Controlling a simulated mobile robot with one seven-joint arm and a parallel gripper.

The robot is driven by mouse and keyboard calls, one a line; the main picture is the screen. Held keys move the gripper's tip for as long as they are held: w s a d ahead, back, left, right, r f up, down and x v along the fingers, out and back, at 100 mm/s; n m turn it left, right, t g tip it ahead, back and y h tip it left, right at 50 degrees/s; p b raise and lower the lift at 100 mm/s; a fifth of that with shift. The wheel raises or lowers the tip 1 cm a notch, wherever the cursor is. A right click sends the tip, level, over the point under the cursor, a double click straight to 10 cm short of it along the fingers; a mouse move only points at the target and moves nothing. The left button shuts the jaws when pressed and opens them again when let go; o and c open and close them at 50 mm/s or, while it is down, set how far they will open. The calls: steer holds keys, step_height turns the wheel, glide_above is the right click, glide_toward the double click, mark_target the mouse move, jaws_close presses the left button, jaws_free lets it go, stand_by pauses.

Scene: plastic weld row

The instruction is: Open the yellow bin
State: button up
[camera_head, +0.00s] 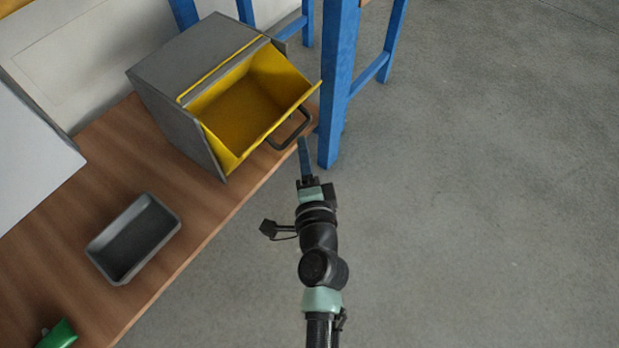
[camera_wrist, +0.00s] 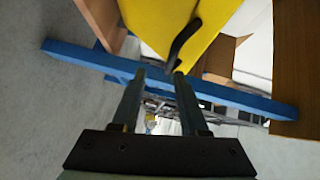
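The yellow bin (camera_head: 238,112) is tilted out of its grey housing (camera_head: 185,65), so its hollow inside shows from above. A dark bar handle (camera_head: 291,130) sticks out from its front edge. In the wrist view the bin's yellow front (camera_wrist: 165,22) fills the top, with the dark handle (camera_wrist: 184,40) on it. My gripper (camera_head: 304,142) is just beside the handle's outer end. In the wrist view my gripper (camera_wrist: 159,75) has its two fingers apart with nothing clearly held. The handle's lower end is close to the right fingertip; I cannot tell whether they touch.
The housing stands on a wooden bench (camera_head: 190,215). A grey tray (camera_head: 134,238) and a green object (camera_head: 57,336) are also on the bench. A blue post (camera_head: 337,90) stands close behind my gripper. The concrete floor (camera_head: 480,200) at right is clear.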

steer(key=s+d+r, duration=0.1)
steer(key=s, duration=0.7)
stand_by(0.5)
